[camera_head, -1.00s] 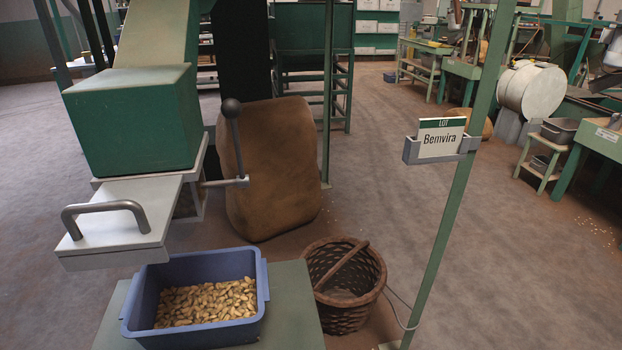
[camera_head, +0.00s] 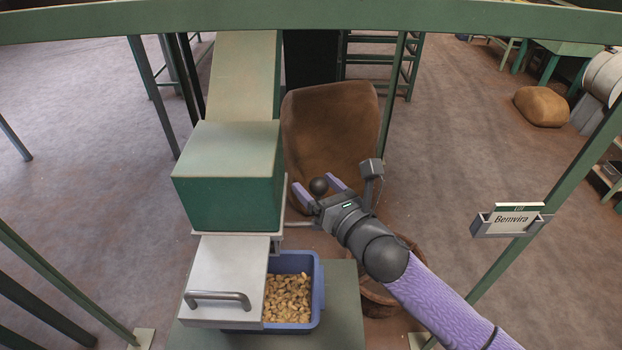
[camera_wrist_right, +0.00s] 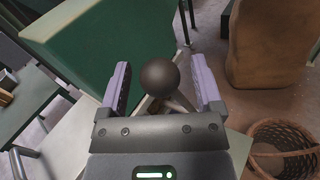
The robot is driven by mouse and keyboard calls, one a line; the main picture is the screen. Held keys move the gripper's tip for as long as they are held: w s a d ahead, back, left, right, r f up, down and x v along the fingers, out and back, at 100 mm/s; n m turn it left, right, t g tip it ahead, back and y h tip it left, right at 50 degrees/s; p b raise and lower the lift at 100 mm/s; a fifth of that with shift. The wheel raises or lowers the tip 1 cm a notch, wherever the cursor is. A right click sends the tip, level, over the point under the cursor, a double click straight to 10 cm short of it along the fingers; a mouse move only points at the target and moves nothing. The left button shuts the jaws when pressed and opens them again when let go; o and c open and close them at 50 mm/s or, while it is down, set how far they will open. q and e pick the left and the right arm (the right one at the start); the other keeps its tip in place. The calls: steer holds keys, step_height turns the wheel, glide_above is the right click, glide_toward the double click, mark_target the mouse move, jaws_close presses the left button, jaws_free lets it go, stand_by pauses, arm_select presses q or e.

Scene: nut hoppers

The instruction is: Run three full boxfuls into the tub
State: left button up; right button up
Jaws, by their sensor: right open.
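The green measuring box (camera_head: 230,178) sits under a chute (camera_head: 243,80). A pale slide plate with a bent metal handle (camera_head: 218,297) sticks out of its front, over part of the blue tub (camera_head: 319,290). Nuts (camera_head: 288,298) lie in the tub; its left part is hidden by the plate. A lever with a black ball knob (camera_head: 319,186) stands at the box's right side. My right gripper (camera_head: 313,181) is open, its two fingers on either side of the knob. In the right wrist view the knob (camera_wrist_right: 160,77) shows between the fingers, with gaps on both sides.
The tub stands on a green stand (camera_head: 345,300). A brown sack (camera_head: 335,130) stands behind the lever. A wicker basket (camera_wrist_right: 285,150) stands beside the stand, partly behind my right arm in the head view. A sign reading Bemvira (camera_head: 512,220) hangs on a green post at right.

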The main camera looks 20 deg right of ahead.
steer(key=shift+x, duration=0.95)
jaws_close()
